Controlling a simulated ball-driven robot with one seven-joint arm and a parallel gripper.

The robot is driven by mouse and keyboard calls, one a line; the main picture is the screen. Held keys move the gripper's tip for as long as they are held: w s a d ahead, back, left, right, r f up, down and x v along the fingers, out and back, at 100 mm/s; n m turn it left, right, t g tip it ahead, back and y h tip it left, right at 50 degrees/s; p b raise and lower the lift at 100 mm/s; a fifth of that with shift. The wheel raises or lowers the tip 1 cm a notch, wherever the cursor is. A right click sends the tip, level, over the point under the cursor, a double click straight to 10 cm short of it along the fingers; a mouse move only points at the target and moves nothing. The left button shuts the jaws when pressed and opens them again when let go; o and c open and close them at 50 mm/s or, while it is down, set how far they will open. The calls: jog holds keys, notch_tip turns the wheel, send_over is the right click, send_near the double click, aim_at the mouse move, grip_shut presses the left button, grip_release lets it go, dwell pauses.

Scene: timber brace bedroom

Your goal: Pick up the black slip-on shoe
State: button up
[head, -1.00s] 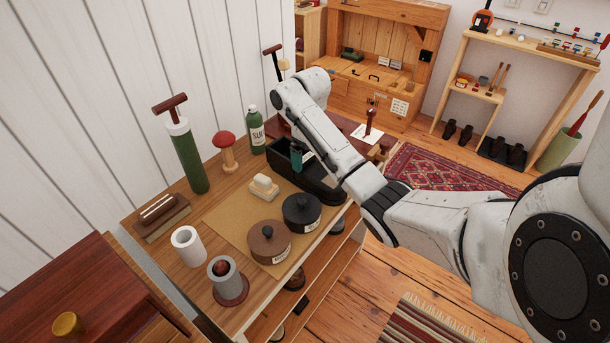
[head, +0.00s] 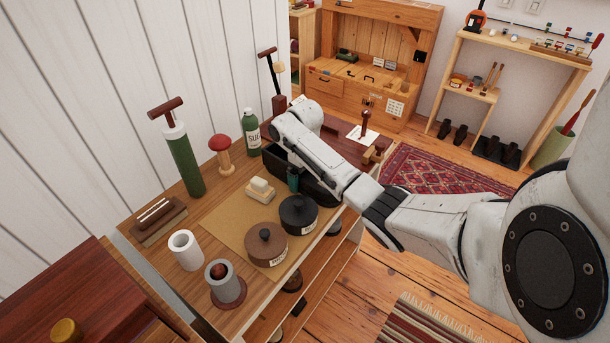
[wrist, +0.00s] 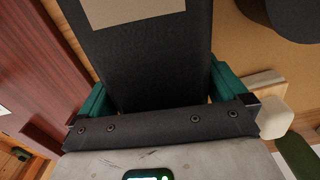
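A long black thing, which I take to be the black slip-on shoe (head: 316,189), lies on the wooden bench top, partly hidden under my forearm. In the wrist view the black shoe (wrist: 150,60) fills the middle, with a beige patch on it near the top edge. My gripper (wrist: 158,92) is down over it, with one teal finger on each side. The fingers are apart, with narrow slivers of bench colour seeming to show beside the black surface. I see no clear grip. One teal finger also shows beside the shoe in the head view.
A black lidded tin (head: 298,214) and a brown one (head: 266,244) stand close in front, with a cream block (head: 261,190) to the left. A green bottle (head: 252,132) stands behind. More dark footwear (head: 497,150) sits at the far shelf.

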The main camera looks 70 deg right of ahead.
jog(key=c, duration=1)
jog(key=shift+o, duration=0.2)
jog(key=shift+r, duration=0.1)
jog(key=shift+r, duration=0.55)
notch_tip(320, 180, up, 2)
jog(key=shift+r, duration=0.1)
jog(key=s+r+p, duration=0.1)
jog(key=r, duration=0.1)
jog(key=s+r+p, duration=0.1)
jog(key=s+r, duration=0.1)
jog(key=s+a+r+p, duration=0.1)
jog(key=s+r, duration=0.1)
jog(key=shift+s+r, duration=0.2)
jog(key=shift+r, duration=0.2)
jog(key=s+a+r+p, duration=0.2)
jog(key=s+r+p, duration=0.1)
jog(key=s+p, duration=0.45)
jog(key=f+b, duration=0.4)
jog(key=b, duration=0.1)
jog(key=shift+s+f, duration=0.4)
